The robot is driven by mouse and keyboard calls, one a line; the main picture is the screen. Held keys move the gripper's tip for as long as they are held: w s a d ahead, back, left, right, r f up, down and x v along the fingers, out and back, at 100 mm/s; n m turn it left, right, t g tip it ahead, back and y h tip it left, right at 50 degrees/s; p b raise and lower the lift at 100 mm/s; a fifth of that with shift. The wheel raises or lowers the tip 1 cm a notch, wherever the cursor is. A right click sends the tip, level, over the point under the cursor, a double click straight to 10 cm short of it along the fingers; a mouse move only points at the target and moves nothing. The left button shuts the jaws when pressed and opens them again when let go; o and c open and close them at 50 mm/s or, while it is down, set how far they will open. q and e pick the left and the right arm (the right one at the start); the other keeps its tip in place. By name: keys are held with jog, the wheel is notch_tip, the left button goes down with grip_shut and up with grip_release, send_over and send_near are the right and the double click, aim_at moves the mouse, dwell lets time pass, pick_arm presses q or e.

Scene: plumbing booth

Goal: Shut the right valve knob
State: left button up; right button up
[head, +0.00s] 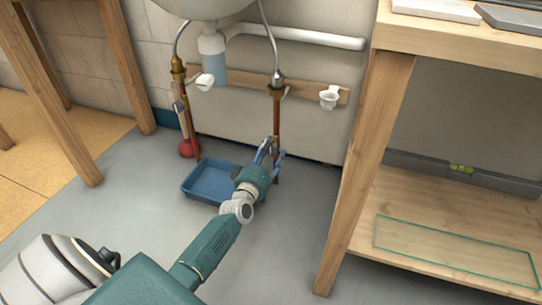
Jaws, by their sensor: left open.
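The right copper pipe (277,122) rises to a brass valve (277,80) under the sink. A small pale lever at that valve's right side looks like the right valve knob (286,91); its exact shape and turn are too small to tell. My left gripper (274,149) is open, with its blue-grey fingers pointing up by the lower part of the right pipe, below the valve. I cannot tell whether the fingers touch the pipe. The left brass valve (179,70) has a white fitting (205,82) near it. My right gripper is not in view.
A blue tray (189,187) lies on the floor behind the gripper. A white cup-shaped holder (330,96) is on the wooden wall board (309,92). A wooden workbench (372,130) stands close on the right.

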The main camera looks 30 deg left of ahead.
pick_arm(q)
jog(key=shift+w, duration=0.25)
jog(key=c, duration=1.2)
